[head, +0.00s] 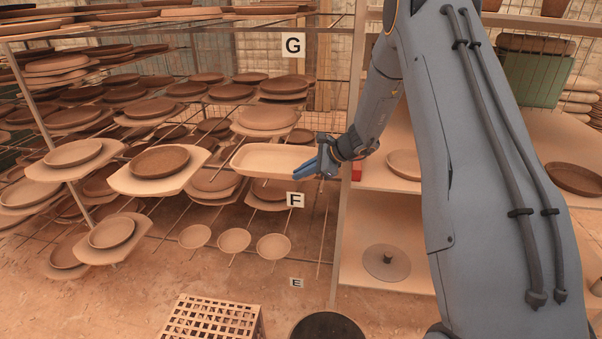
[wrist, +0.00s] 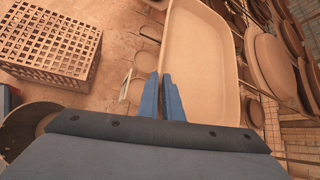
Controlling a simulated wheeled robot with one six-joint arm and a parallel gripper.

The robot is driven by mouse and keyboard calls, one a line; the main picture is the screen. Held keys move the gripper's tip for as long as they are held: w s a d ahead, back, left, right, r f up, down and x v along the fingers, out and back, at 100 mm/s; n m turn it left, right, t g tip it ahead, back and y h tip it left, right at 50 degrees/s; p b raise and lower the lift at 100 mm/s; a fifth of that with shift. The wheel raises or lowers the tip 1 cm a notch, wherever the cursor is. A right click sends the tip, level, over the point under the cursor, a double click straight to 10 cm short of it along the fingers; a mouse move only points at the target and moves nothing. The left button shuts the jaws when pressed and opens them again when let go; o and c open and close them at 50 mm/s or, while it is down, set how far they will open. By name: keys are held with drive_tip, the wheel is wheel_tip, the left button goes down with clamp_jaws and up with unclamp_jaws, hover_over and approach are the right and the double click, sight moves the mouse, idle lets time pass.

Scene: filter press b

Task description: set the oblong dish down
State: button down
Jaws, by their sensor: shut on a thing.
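The oblong dish (head: 272,160) is a pale clay tray with rounded corners and a raised rim. My gripper (head: 326,163) is shut on its right end in the head view. In the wrist view the blue fingers (wrist: 168,98) close on the rim of the dish (wrist: 203,60), which reaches away from them. The dish is held out in front of the drying rack, between the signs G (head: 293,46) and F (head: 295,200). I cannot tell whether its underside touches anything.
Rack rods hold many plates and bowls; a brown plate on a pale board (head: 160,162) is left of the dish. Small bowls (head: 233,241) sit lower. A shelf unit (head: 350,240) stands right. A slatted crate (head: 212,318) and a dark round container (head: 327,327) are below.

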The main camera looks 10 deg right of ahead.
drive_tip(key=c, duration=2.3)
unclamp_jaws()
drive_tip(key=shift+f, duration=0.1)
drive_tip(key=o, duration=0.4)
drive_tip(key=shift+c, duration=0.2)
drive_tip(key=shift+d+r, duration=0.1)
drive_tip(key=shift+r, duration=0.2)
drive_tip(key=b+v, duration=0.2)
drive_tip(key=v, duration=0.9)
drive_tip(key=s+a+f+n+g+h, duration=0.1)
drive_tip(key=s+a+n+g+h, duration=0.1)
drive_tip(key=s+n, duration=0.4)
drive_tip(key=s+a+f+n+g+h, duration=0.1)
drive_tip(key=s+n, duration=0.6)
drive_tip(key=s, duration=1)
drive_tip(key=s+a+f+n+g+h, duration=0.1)
drive_tip(key=s+a+n+g+h, duration=0.2)
drive_tip(key=s+n, duration=0.4)
drive_tip(key=s+h, duration=0.1)
drive_tip(key=s, duration=0.4)
drive_tip(key=shift+h, duration=0.3)
